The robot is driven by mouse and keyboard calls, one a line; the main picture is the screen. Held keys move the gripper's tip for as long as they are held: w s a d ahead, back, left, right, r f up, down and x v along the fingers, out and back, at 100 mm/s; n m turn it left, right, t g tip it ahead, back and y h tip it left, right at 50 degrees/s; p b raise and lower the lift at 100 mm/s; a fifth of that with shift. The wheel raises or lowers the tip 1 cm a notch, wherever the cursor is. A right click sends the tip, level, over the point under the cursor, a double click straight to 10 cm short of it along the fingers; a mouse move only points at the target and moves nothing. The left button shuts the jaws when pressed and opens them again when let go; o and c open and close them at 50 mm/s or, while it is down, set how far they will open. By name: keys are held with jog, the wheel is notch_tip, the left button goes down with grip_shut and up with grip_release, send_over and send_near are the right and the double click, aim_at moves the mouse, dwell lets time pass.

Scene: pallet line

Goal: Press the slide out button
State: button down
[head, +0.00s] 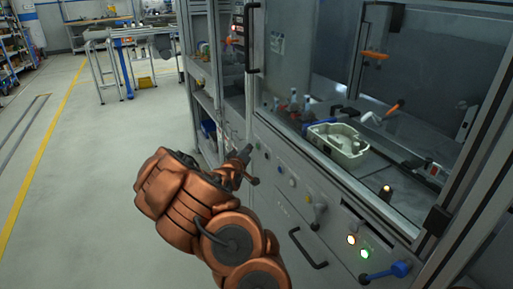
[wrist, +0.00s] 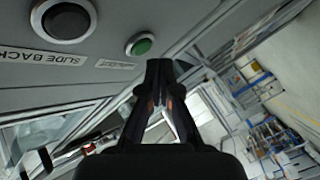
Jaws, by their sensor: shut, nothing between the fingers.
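My gripper (head: 247,165) is shut and empty, close to the left end of the button panel on the machine front. In the wrist view my gripper's fingertips (wrist: 160,68) meet just beside a green button (wrist: 140,44), on its right and below it. I cannot tell whether they touch the panel. A small label (wrist: 115,64) next to the green button is too small to read surely. A large black button (wrist: 66,20) with a pale ring sits further left, above a "SLIDE BACK" label (wrist: 40,58).
A black drawer handle (head: 307,252) juts out below. The floor (head: 85,190) at left is clear.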

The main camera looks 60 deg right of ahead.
jog(key=shift+s+d, duration=0.15)
jog(key=shift+s+d, duration=0.1)
jog(key=shift+d, duration=0.1)
jog(key=shift+s+d, duration=0.3)
jog(key=shift+d, duration=0.05)
dwell(1.1)
jog(key=shift+w+a, duration=0.1)
jog(key=shift+w+a+b, duration=0.35)
jog(key=shift+w+a, duration=0.05)
jog(key=shift+a, duration=0.2)
dwell(0.3)
jog(key=shift+w+a, duration=0.45)
jog(key=shift+a, duration=0.25)
jog(key=shift+w+a, duration=0.45)
jog(key=shift+a, duration=0.25)
jog(key=shift+w+a, duration=0.45)
jog(key=shift+a, duration=0.25)
